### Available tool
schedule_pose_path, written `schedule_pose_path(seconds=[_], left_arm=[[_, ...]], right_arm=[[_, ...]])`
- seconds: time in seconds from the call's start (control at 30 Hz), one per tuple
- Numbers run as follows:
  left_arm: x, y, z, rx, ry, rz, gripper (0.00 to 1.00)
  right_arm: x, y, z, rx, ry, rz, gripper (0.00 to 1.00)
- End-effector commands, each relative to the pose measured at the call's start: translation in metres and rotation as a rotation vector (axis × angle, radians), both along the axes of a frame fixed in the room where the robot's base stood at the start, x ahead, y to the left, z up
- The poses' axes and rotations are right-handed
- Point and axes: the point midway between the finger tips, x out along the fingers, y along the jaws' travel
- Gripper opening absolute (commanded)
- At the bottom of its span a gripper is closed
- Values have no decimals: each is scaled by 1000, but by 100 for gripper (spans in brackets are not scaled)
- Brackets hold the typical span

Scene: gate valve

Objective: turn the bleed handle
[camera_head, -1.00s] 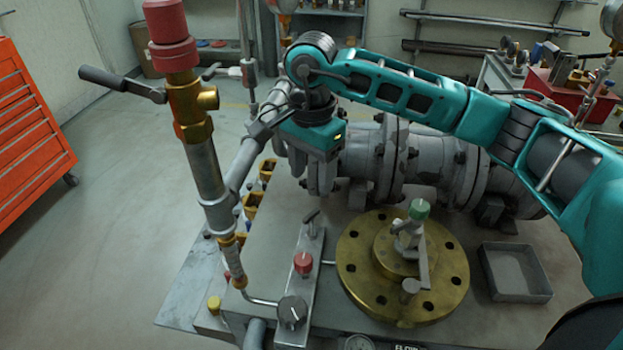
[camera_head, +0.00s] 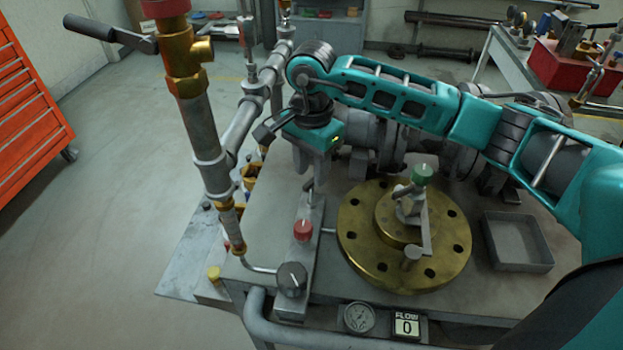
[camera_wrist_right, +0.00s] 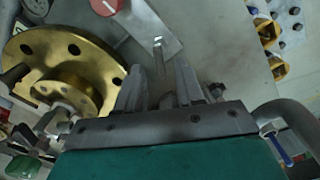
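A small metal handle (camera_head: 312,192), which looks like the bleed handle, stands at the far end of a narrow metal panel (camera_head: 302,252). In the right wrist view, the handle (camera_wrist_right: 159,48) lies just ahead of the fingertips, in line with the gap. My right gripper (camera_head: 312,172) points down above the panel's far end, close to the handle. Its two fingers (camera_wrist_right: 158,78) are apart with a gap between them, and nothing is clearly held. In the head view its fingertips are partly hidden, and contact with the handle cannot be told. My left gripper is not in view.
A red knob (camera_head: 303,230) and a dark knob (camera_head: 291,279) share the panel. Right of it is a brass flange (camera_head: 367,262) with a green-capped fitting (camera_head: 422,174), then a grey tray (camera_head: 518,242). A tall pipe (camera_head: 203,130) stands at left. A flow display (camera_head: 407,326) is in front.

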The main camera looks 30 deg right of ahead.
Motion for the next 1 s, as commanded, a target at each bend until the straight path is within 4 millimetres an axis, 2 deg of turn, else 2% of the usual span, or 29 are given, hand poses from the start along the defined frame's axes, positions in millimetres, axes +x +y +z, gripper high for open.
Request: schedule_pose_path(seconds=[0.1, 0.23, 0.63, 1.0], left_arm=[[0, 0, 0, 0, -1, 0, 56], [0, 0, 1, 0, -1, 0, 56], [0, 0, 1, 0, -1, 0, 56], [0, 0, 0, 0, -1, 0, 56]], right_arm=[[-1, 0, -20, 0, 3, 0, 37], [0, 0, -33, 0, 1, 0, 37], [0, 0, -39, -1, -1, 1, 36], [0, 0, -39, -1, -1, 0, 1]])
